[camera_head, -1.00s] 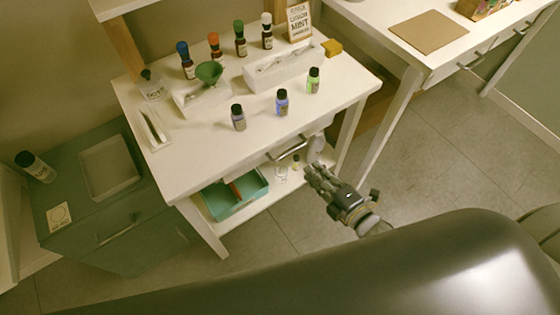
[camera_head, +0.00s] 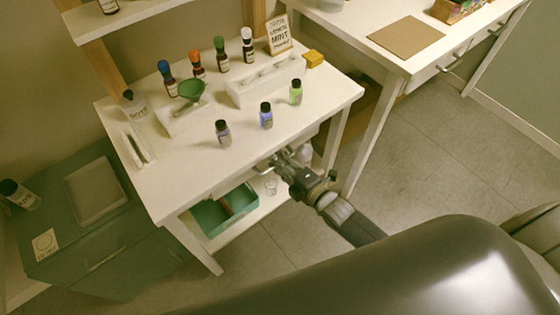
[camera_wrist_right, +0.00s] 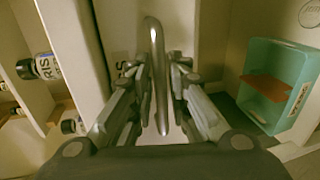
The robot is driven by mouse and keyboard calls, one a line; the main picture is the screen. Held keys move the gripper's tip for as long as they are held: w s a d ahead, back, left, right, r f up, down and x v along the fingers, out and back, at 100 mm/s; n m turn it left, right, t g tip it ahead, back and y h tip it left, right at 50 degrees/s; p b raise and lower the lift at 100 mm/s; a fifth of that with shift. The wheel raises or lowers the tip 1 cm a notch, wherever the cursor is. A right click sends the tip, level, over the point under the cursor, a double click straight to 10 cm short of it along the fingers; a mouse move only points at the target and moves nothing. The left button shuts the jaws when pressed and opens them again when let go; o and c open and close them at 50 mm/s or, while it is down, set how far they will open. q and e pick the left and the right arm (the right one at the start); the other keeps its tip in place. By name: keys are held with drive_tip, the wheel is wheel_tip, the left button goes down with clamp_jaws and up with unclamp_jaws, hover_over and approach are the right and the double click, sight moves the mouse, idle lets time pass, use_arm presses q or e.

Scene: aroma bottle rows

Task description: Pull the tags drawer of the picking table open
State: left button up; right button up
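The white picking table (camera_head: 180,181) stands in the middle of the head view, with its drawer front under the near edge of the top. The drawer front (camera_wrist_right: 122,25) fills the upper middle of the right wrist view and carries a small label, partly hidden and unreadable. Its metal bar handle (camera_wrist_right: 155,75) runs lengthwise between my right fingers. My right gripper (camera_head: 281,161) is at the drawer front in the head view. In the wrist view its fingers (camera_wrist_right: 156,84) stand on both sides of the handle, with a narrow gap visible. The drawer looks closed. My left gripper is out of view.
A teal bin (camera_head: 229,210) sits on the shelf below the drawer, with a clear glass beside it. Several small bottles, a green funnel (camera_head: 191,89) and a white rack (camera_head: 265,86) stand on the tabletop. A green cabinet (camera_head: 75,235) is at left. Floor at right is free.

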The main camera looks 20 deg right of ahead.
clamp_jaws()
drive_tip(key=shift+s, duration=0.1)
